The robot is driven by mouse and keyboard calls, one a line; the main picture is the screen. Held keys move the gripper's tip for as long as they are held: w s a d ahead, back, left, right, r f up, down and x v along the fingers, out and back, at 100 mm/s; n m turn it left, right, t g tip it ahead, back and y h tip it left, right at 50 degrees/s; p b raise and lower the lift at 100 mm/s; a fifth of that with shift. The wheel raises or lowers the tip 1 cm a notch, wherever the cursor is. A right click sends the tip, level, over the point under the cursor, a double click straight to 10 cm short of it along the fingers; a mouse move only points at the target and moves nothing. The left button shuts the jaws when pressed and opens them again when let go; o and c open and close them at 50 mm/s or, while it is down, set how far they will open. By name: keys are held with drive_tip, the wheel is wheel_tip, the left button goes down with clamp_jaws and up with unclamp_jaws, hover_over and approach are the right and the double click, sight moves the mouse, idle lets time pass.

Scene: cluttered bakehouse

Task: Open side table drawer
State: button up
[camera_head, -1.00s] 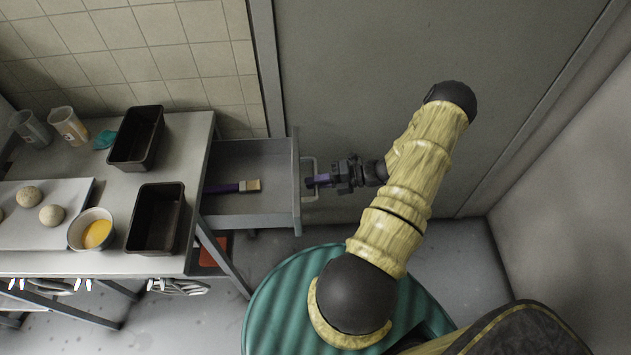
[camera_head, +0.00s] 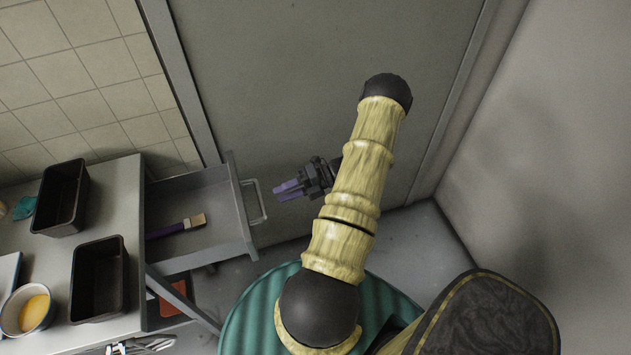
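The side table drawer (camera_head: 240,236) is pulled out from the right end of the metal side table (camera_head: 116,172). A brush (camera_head: 186,225) with a purple handle and pale bristles lies inside it. The drawer's handle (camera_head: 258,201) is a light metal bar on its front face. My gripper (camera_head: 276,191) is just to the right of the handle and apart from it. Its purple fingers point left towards the handle and hold nothing that I can see. The two fingertips seem to have a small gap between them.
Two dark loaf tins (camera_head: 98,279) and a bowl with yellow liquid (camera_head: 28,310) stand on the table. A grey wall panel (camera_head: 300,70) is behind my arm, and a wall closes the right side. A red-orange object (camera_head: 172,297) lies under the drawer.

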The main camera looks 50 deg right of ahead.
drive_tip(key=b+v, duration=0.1)
drive_tip(key=v, duration=0.9)
drive_tip(key=shift+a, duration=0.15)
drive_tip(key=w+a+r+m+g+h+p, duration=0.1)
drive_tip(key=a+r+m+h+p, duration=0.3)
drive_tip(key=a+r+m, duration=0.9)
drive_tip(key=w+a+r+m+g+h+p, duration=0.1)
drive_tip(key=a+r+m+g+h+p, duration=0.3)
drive_tip(key=a+r+m+h, duration=0.5)
drive_tip(key=a+r+m, duration=0.4)
drive_tip(key=a+m, duration=0.3)
drive_tip(key=a, duration=0.2)
drive_tip(key=shift+w+m, duration=0.3)
drive_tip(key=shift+m, duration=0.1)
drive_tip(key=shift+a, duration=0.1)
